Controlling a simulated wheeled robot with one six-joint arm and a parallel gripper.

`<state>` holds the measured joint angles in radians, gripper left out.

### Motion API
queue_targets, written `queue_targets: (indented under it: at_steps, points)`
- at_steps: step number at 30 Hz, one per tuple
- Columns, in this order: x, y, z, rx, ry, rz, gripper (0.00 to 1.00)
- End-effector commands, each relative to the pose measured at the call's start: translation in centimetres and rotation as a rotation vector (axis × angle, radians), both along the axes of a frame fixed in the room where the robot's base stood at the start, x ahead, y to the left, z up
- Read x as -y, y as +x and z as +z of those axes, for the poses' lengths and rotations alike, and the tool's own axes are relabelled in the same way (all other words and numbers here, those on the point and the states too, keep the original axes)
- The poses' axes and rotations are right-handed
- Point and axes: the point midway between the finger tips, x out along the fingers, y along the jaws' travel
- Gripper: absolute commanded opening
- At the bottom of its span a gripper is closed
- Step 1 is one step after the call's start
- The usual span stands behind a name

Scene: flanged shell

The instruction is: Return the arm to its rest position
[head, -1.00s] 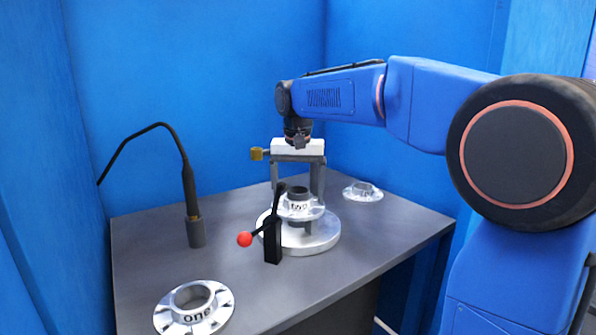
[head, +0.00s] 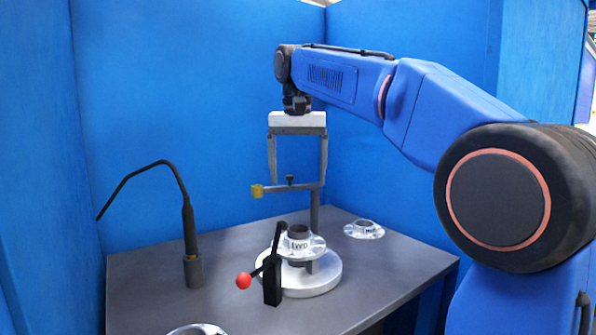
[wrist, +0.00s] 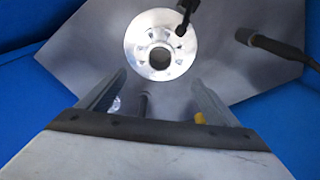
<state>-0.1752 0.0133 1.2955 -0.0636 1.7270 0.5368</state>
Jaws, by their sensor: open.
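My gripper (head: 298,160) is open and empty, hanging from my raised blue arm above the fixture at the back of the grey table. Its two grey fingers point down and are well apart; in the wrist view the gripper (wrist: 155,90) shows nothing between its fingertips. Below it, the flanged shell marked "two" (head: 299,245) sits on a stand with a round silver base (head: 318,282). From above, the wrist view shows this shell's round metal flange (wrist: 160,47) with a dark central hole, apart from the fingers.
A black lever with a red ball (head: 243,281) stands in front of the stand. A thin post (head: 315,215) with a yellow-ended arm rises behind it. A black bent-neck torch (head: 188,225) is at the left. Another flanged shell (head: 364,230) lies at the right; one more (head: 198,329) is cut off below.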

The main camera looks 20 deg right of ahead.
Motion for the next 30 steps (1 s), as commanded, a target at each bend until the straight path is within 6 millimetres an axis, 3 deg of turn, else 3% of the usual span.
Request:
queue_targets:
  at_steps: [17, 23, 30]
  points:
    - [0.3, -0.8, 0.1, 0.006, 0.001, 0.01, 0.84]
    - [2.0, -4.8, -2.3, 0.04, 0.004, 0.06, 0.84]
    - [4.0, -10.8, -7.3, 0.095, 0.004, 0.138, 0.84]
